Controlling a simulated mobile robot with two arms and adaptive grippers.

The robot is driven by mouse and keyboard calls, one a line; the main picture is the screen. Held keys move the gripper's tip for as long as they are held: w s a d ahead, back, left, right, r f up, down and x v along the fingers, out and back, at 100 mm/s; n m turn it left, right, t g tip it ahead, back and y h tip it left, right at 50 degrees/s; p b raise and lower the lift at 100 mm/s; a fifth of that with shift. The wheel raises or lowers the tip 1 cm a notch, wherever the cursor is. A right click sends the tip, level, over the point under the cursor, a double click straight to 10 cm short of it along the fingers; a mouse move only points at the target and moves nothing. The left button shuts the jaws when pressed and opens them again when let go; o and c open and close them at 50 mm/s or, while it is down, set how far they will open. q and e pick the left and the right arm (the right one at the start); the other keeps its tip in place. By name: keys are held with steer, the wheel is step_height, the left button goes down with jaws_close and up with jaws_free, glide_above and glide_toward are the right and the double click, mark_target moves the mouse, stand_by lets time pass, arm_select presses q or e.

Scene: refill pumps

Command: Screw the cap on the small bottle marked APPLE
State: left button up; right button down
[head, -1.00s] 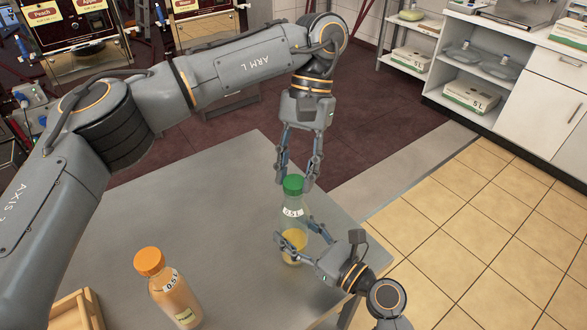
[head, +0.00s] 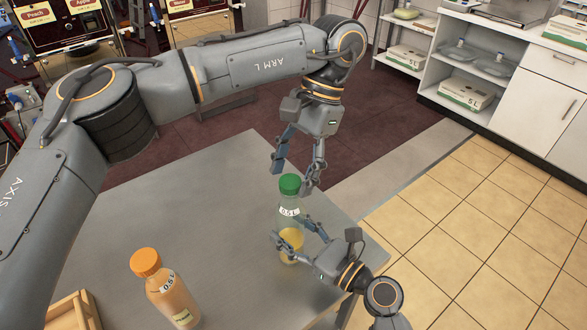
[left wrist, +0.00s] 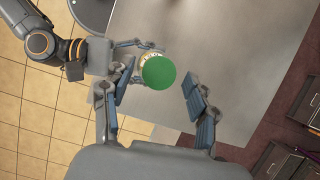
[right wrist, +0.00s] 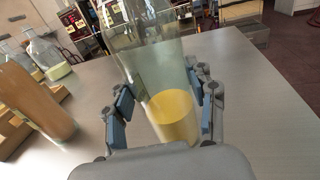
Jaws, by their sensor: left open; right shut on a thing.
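A clear small bottle (head: 290,222) stands near the table's right edge with a green cap (head: 289,184) on its top and yellow liquid in its lower part. Its white label reads 0.5L; no APPLE mark is legible. My right gripper (head: 294,237) is shut on the bottle's lower body; the right wrist view shows a finger on each side of the bottle (right wrist: 158,70). My left gripper (head: 293,178) is open just above the cap. In the left wrist view the green cap (left wrist: 159,72) lies between the spread fingers, nearer the left one, apparently untouched.
An orange-capped bottle (head: 165,288) of orange liquid stands on the grey table (head: 210,220) at the front left. A wooden crate (head: 72,312) is at the lower left. Other clear bottles (right wrist: 46,52) show in the right wrist view. The table's middle is clear.

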arm_select(q)
steer(key=shift+r, duration=2.25)
